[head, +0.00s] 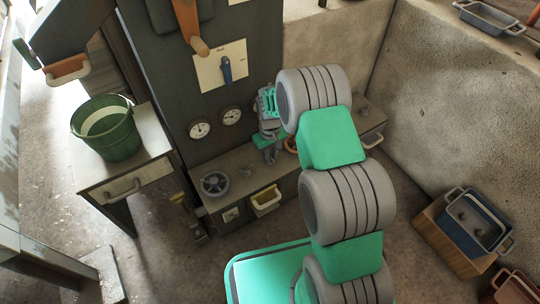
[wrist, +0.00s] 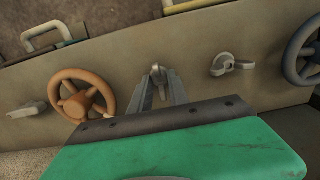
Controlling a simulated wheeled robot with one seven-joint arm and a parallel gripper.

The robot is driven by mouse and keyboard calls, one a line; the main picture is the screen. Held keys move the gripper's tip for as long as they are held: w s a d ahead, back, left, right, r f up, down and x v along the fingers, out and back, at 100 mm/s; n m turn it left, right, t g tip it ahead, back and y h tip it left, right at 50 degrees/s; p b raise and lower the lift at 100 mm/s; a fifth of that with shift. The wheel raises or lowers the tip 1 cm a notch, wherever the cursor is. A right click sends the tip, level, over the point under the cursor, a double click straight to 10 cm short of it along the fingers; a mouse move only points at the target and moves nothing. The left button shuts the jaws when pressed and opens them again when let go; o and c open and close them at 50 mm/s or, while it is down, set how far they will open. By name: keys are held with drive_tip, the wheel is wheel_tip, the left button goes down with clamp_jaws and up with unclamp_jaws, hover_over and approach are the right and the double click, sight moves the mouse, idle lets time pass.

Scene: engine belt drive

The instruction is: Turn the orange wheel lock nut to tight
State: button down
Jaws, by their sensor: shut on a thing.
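The orange wheel (wrist: 80,95) sits on the low grey bench, left of my gripper in the wrist view; in the head view it is mostly hidden behind my arm. My gripper (wrist: 159,88) points down at the bench, its two grey fingers close around a small grey nut (wrist: 157,71) beside the orange wheel. Only the nut's top shows between the fingertips, so its turn angle is hard to tell. In the head view my gripper (head: 271,153) is over the bench and the nut is hidden.
Another grey nut with a lever (wrist: 232,65) and a dark grey wheel (wrist: 302,50) stand right of the fingers in the wrist view. A further grey nut (wrist: 27,110) lies beyond the orange wheel. The grey cabinet with gauges (head: 200,129) rises behind the bench (head: 285,183).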

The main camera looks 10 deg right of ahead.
drive_tip(key=shift+m, duration=0.3)
drive_tip(key=m+p, duration=0.2)
drive_tip(key=m, duration=0.1)
drive_tip(key=shift+r, duration=0.15)
drive_tip(key=m+p, duration=0.2)
drive_tip(key=m, duration=0.2)
drive_tip(key=shift+m, duration=0.4)
drive_tip(key=m+p, duration=0.1)
drive_tip(key=m, duration=0.3)
drive_tip(key=shift+m, duration=0.3)
drive_tip(key=m+p, duration=0.1)
drive_tip(key=m, duration=0.3)
drive_tip(key=shift+a+m, duration=0.1)
drive_tip(key=shift+m, duration=0.2)
drive_tip(key=c, duration=1.5)
unclamp_jaws()
drive_tip(key=shift+o, duration=1.2)
